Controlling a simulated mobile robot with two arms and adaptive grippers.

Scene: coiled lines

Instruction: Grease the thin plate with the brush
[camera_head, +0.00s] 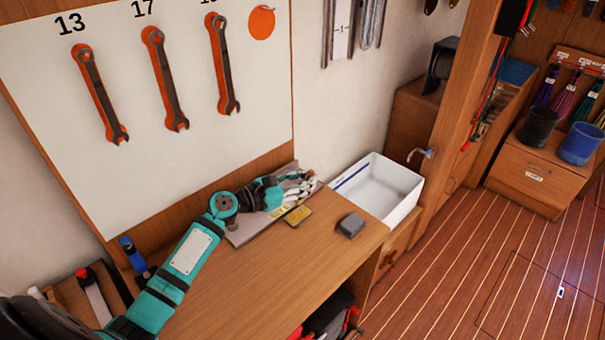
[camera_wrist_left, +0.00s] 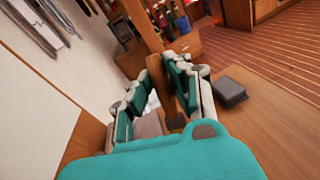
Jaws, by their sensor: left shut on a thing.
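My left gripper (camera_head: 305,188) reaches over a flat grey-brown mat or plate (camera_head: 246,234) at the back of the wooden bench. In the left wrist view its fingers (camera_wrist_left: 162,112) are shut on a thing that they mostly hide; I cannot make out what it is. A small brownish patch shows between them. A thin yellowish piece (camera_head: 298,215) lies at the mat's front edge, just below the gripper. I cannot tell whether it is the thin plate. No brush shows clearly. My right gripper is not in view.
A dark grey block (camera_head: 350,225) sits on the bench right of the mat; it also shows in the left wrist view (camera_wrist_left: 229,92). A white basin (camera_head: 400,205) stands at the bench's right end. The front of the bench (camera_head: 270,280) is clear. Wrenches hang on the wall board.

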